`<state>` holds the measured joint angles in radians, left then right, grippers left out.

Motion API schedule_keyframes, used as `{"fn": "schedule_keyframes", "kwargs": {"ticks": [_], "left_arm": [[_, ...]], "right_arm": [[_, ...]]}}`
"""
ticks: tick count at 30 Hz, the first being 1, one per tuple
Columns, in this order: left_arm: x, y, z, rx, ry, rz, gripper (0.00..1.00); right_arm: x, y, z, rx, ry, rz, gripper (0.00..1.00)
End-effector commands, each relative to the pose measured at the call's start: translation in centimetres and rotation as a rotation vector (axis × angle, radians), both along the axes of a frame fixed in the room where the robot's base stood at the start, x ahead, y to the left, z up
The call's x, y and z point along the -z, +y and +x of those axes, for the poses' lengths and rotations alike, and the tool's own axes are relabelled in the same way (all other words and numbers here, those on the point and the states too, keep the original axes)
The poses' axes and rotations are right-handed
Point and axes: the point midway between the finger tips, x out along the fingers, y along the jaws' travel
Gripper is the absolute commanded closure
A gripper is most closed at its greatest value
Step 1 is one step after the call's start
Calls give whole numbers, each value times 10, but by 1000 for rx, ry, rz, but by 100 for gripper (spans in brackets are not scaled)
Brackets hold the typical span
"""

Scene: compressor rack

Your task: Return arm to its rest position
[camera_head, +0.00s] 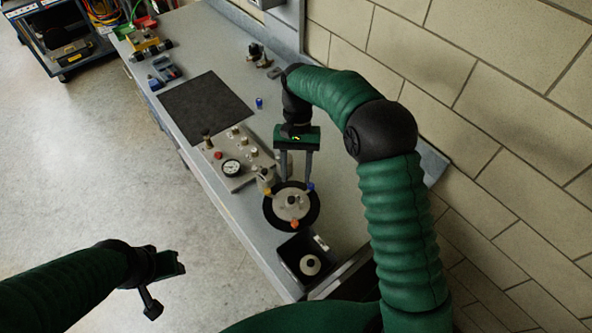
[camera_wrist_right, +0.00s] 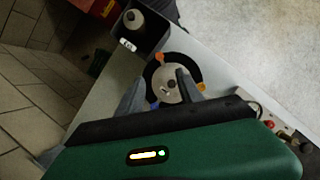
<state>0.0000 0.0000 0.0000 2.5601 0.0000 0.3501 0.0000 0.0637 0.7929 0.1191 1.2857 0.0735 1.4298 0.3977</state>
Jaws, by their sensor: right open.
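My right arm bends over the grey bench from the right in the head view. My right gripper (camera_head: 297,178) is open, with its two fingers pointing down over the near end of the bench. Below the fingers is a round device (camera_head: 291,206) with a grey top, a black base and orange and blue knobs. In the right wrist view the open fingers (camera_wrist_right: 158,88) frame this device, and nothing shows held between them. I cannot tell how far above it they are. My left gripper (camera_head: 164,282) is over the floor at lower left, apart from the bench; its jaw state is unclear.
A gauge panel (camera_head: 235,160) lies beside the round device. A black box (camera_head: 303,262) with a round item stands at the bench's near end. A black mat (camera_head: 206,107) is farther back. A brick wall (camera_head: 470,90) borders the bench on the right; floor is clear left.

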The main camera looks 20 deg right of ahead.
Motion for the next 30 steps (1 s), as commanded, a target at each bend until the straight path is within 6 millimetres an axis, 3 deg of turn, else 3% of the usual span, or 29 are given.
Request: {"fn": "schedule_keyframes", "kwargs": {"ticks": [6,20,23,26,30], "left_arm": [[2,0,0,0,0,0,57],[5,0,0,0,0,0,57],[14,0,0,0,0,0,57],[26,0,0,0,0,0,57],[41,0,0,0,0,0,57]], "right_arm": [[-15,-2,5,0,1,0,57],[-11,-3,2,-11,-20,-4,57],[-1,-6,-11,-50,-94,-18,57],[15,-13,-37,-118,-219,-40,57],[40,-27,-86,-230,-402,-77,57]]}}
